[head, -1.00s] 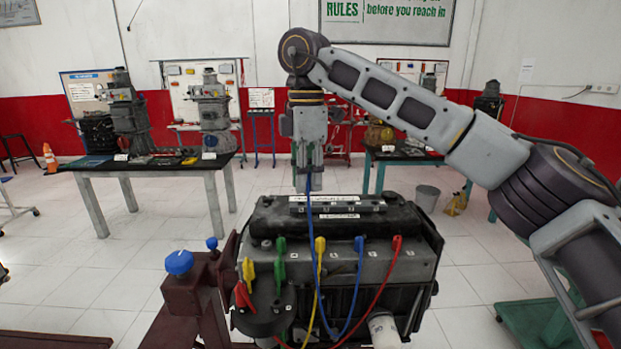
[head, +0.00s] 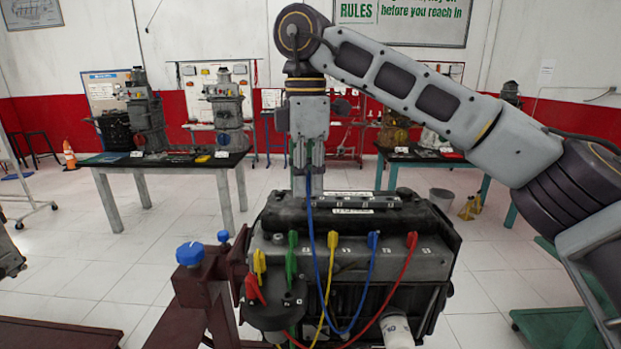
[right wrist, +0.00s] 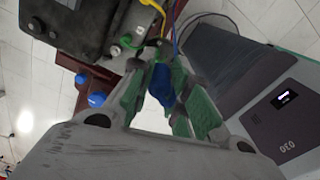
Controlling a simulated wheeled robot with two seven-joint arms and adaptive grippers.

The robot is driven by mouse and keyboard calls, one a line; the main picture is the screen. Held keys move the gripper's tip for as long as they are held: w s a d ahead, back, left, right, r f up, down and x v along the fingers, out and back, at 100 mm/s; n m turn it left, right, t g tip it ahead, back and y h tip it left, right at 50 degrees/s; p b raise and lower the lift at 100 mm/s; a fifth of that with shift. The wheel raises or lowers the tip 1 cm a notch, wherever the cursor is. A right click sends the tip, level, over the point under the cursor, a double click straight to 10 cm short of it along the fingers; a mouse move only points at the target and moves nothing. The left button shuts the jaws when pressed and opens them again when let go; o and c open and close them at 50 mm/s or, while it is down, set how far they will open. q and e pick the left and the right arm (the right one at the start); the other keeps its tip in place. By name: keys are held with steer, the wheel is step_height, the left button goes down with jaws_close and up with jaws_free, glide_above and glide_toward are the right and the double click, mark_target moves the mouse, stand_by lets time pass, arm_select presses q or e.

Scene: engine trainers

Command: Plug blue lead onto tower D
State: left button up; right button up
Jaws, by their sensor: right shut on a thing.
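My right gripper (head: 308,165) hangs pointing down above the engine (head: 345,262) in the head view. It is shut on the blue boot of the blue lead (head: 315,250); the boot (right wrist: 160,85) shows between the green finger pads in the right wrist view. The lead hangs in a loop in front of the engine and rises to its other blue boot (head: 373,240) on the engine's front. The round black distributor cap (head: 272,312) is at the engine's lower left, below the gripper. Tower letters are not readable. My left gripper is not in view.
Yellow (head: 260,262), green (head: 291,262) and red (head: 254,288) boots crowd the cap. Yellow (head: 332,240) and red (head: 411,241) boots stand along the engine's front. Blue-knobbed stand clamps (head: 190,254) are left of the cap. Tables with engines stand behind.

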steer(key=shift+s+a, duration=0.15)
steer(key=shift+s, duration=0.15)
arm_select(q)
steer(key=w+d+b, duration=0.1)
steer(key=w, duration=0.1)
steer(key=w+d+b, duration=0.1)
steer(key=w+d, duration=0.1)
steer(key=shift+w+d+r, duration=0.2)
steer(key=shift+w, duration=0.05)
arm_select(e)
steer(key=s+a, duration=0.2)
steer(key=s, duration=0.4)
steer(key=shift+s+a, duration=0.15)
steer(key=shift+a, duration=0.25)
arm_select(q)
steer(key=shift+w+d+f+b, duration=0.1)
steer(key=shift+b, duration=0.4)
arm_select(e)
steer(key=shift+f, duration=0.45)
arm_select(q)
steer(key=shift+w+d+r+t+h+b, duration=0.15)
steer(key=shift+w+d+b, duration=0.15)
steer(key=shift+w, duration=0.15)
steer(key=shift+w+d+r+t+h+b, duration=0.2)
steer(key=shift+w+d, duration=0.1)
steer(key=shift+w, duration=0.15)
arm_select(e)
steer(key=shift+f, duration=0.65)
